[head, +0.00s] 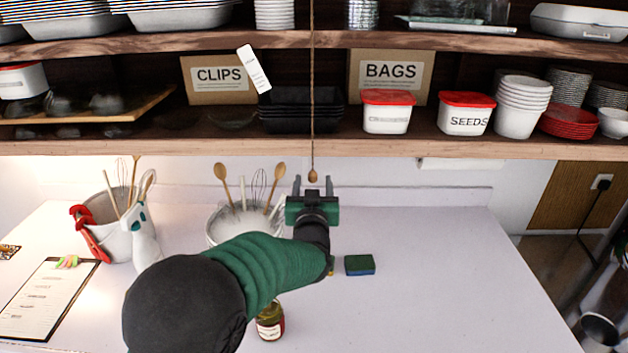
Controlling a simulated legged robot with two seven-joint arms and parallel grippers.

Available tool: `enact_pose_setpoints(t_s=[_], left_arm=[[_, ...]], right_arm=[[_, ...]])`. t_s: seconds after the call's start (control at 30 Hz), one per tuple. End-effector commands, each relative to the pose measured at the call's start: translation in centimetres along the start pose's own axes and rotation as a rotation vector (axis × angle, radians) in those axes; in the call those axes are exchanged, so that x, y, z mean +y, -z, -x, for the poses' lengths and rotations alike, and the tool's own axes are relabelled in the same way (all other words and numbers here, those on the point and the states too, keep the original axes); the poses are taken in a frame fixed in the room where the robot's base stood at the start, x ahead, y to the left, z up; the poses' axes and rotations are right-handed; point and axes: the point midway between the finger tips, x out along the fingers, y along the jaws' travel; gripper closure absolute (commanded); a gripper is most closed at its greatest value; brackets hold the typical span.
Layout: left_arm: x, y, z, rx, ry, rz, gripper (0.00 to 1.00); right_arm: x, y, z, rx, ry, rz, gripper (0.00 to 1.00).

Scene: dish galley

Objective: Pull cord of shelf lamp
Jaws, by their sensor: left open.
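The lamp's pull cord (313,110) hangs straight down in front of the shelves and ends in a small wooden bead (313,176) below the lower shelf edge. My left gripper (313,183) is open, with its fingers pointing up and away from me. In the head view the bead shows between the two fingertips. I cannot tell from this one view whether the bead is at the same depth as the fingers. The lamp itself is not seen. My right gripper is not in view.
The lower shelf (400,145) holds boxes, tubs and bowls behind the cord. A white tag (254,68) hangs left of it. On the counter (430,290) are a utensil bowl (232,228), a sponge (359,265), a jar (270,322) and a spray bottle (144,235). The right counter is clear.

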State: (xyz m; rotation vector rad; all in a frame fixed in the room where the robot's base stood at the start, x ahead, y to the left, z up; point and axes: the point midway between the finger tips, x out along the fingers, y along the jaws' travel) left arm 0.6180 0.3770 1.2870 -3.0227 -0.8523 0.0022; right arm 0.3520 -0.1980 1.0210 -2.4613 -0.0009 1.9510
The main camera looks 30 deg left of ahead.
Motion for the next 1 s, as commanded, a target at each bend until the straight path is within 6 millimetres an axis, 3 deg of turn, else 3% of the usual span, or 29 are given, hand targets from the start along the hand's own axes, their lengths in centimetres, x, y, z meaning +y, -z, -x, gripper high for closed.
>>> enact_pose_setpoints(t_s=[0.43,1.0], left_arm=[[0.0,0.1,0.3,0.002,0.0,0.001,0.45],[0.0,0.2,7.0,0.001,-0.001,0.002,0.45]], right_arm=[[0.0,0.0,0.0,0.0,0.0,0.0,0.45],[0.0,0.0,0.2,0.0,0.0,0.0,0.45]])
